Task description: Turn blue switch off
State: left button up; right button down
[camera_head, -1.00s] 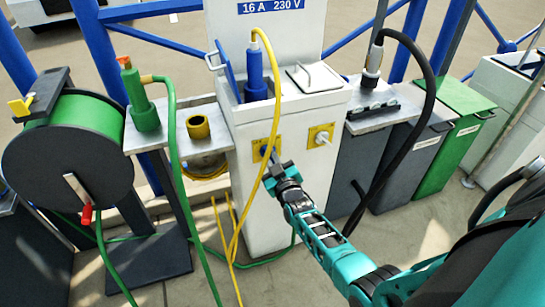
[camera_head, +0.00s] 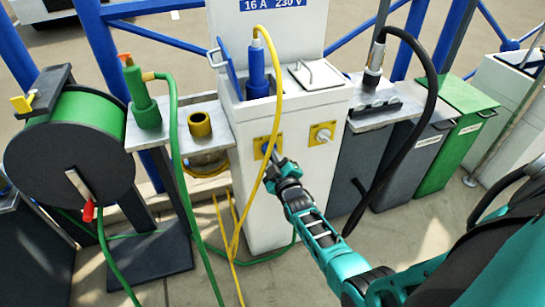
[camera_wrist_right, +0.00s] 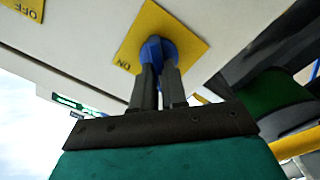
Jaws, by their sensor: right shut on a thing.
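The blue switch (camera_wrist_right: 158,48) sits on a yellow plate (camera_wrist_right: 185,38) on the white pedestal's front; the plate's visible lettering reads "ON" in the right wrist view. In the head view the blue switch (camera_head: 266,147) is the left of two, partly hidden by my gripper and a yellow cable. My right gripper (camera_wrist_right: 158,68) is shut on the blue switch, its two fingers on either side of the knob. It also shows in the head view (camera_head: 272,160). My left gripper is not in view.
A white switch (camera_head: 323,135) on its own yellow plate is to the right. The yellow cable (camera_head: 272,110) hangs from a blue plug (camera_head: 257,75) in front of the pedestal. A green hose reel (camera_head: 80,140) stands left, and grey and green bins (camera_head: 455,130) stand right.

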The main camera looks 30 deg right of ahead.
jog(key=c, duration=1.2)
grip_release()
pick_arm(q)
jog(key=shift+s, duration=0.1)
pick_arm(e)
jog(key=shift+o, duration=0.2)
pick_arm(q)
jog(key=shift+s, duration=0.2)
pick_arm(e)
jog(key=shift+s, duration=0.15)
